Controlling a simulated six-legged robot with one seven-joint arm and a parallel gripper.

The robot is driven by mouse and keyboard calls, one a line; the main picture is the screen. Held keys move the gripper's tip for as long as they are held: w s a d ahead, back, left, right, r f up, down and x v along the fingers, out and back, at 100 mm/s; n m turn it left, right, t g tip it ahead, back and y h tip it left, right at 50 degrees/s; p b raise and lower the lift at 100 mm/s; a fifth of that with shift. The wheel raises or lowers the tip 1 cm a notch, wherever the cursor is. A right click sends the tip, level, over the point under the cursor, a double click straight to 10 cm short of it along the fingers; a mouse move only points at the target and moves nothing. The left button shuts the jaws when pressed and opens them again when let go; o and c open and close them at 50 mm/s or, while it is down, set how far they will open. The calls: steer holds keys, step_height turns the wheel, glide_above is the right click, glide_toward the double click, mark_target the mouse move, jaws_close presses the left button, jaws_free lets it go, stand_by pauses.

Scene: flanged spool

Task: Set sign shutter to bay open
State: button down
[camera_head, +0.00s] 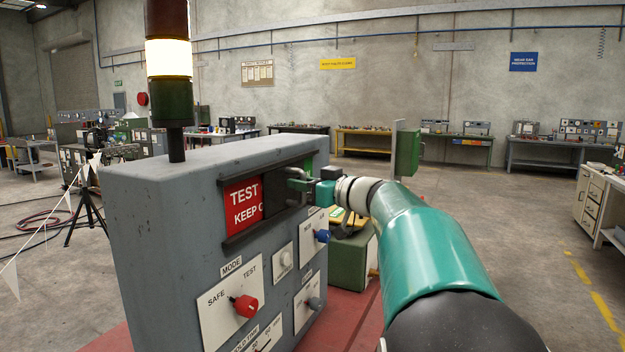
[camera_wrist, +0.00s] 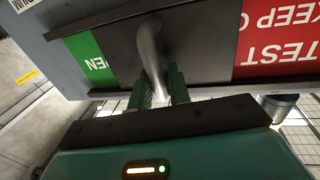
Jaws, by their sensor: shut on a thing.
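The sign shutter (camera_head: 278,196) is a dark sliding plate with a metal pull handle, set between rails on the grey panel box (camera_head: 160,220). It stands partway along. To its left the red sign (camera_head: 243,206) shows "TEST" and part of "KEEP". In the wrist view, which is upside down, the shutter (camera_wrist: 200,45) lies between the red sign (camera_wrist: 280,40) and a green strip (camera_wrist: 90,58) ending in "EN". My gripper (camera_head: 303,186) is shut on the bent shutter handle (camera_wrist: 148,45). Its fingers (camera_wrist: 162,85) partly hide the handle's end.
A lit stack light (camera_head: 169,60) stands on the box. A green case (camera_head: 348,262) sits behind my arm. Open floor lies right.

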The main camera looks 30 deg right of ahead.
steer(key=s+a, duration=0.1)
steer(key=a, duration=0.2)
steer(key=s+a, duration=0.2)
steer(key=a, duration=0.1)
steer(key=s+a, duration=0.2)
steer(key=a, duration=0.1)
steer(key=shift+s+f, duration=0.1)
steer(key=c, duration=1.5)
jaws_free()
steer(key=shift+s, duration=0.1)
steer(key=v, duration=1.3)
steer(key=shift+s+d, duration=0.2)
steer(key=shift+s, duration=0.05)
